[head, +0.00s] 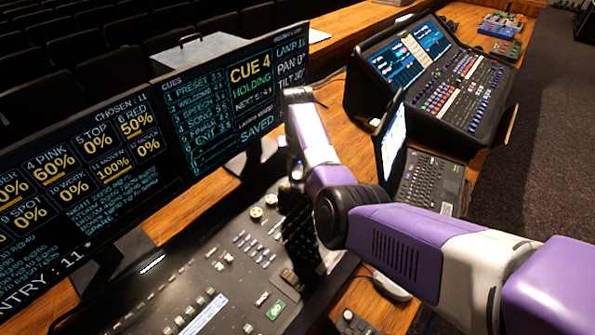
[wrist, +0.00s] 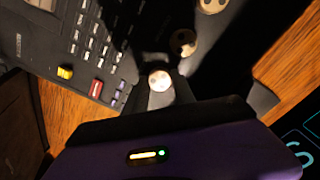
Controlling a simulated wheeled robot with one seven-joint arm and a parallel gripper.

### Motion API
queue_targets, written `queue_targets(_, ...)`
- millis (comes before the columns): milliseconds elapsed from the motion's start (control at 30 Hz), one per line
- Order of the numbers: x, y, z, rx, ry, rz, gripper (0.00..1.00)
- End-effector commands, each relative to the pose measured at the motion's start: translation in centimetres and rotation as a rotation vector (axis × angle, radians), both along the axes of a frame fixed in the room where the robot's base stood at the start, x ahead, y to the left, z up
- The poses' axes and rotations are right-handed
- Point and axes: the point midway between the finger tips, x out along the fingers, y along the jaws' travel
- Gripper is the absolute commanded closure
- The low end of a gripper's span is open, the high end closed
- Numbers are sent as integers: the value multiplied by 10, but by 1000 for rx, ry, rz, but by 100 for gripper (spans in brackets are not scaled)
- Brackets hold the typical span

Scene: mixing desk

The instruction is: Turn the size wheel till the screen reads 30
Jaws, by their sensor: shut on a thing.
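In the wrist view a round, pale wheel (wrist: 159,78) sits between the two dark fingers of my gripper (wrist: 161,86), which is shut on it. It is the nearest of a row of three wheels; I cannot read any label on it. In the head view my arm hides the held wheel and most of the gripper. The screen (head: 278,118) above the desk shows a lamp line, "PAN 0°" and a tilt line at its right side; my arm covers its lower right part, and I cannot make out a size reading.
Two other wheels, one shadowed (wrist: 184,42) and one pale (wrist: 212,5), line up beyond the held one. The desk (head: 205,270) carries several buttons and faders. A laptop (head: 425,180) and a second console (head: 440,85) stand to the right, beside my arm.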

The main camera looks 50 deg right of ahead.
Motion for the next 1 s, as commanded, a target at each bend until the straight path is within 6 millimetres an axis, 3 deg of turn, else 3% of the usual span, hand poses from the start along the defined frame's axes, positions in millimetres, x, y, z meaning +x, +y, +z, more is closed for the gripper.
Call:
queue_targets(700, 1, -1, 2, -3, -4, -85, 100)
queue_targets(733, 1, -1, 2, -3, -4, -85, 65)
queue_targets(767, 1, -1, 2, -3, -4, -85, 60)
queue_targets(1000, 1, -1, 1, -1, -1, -85, 60)
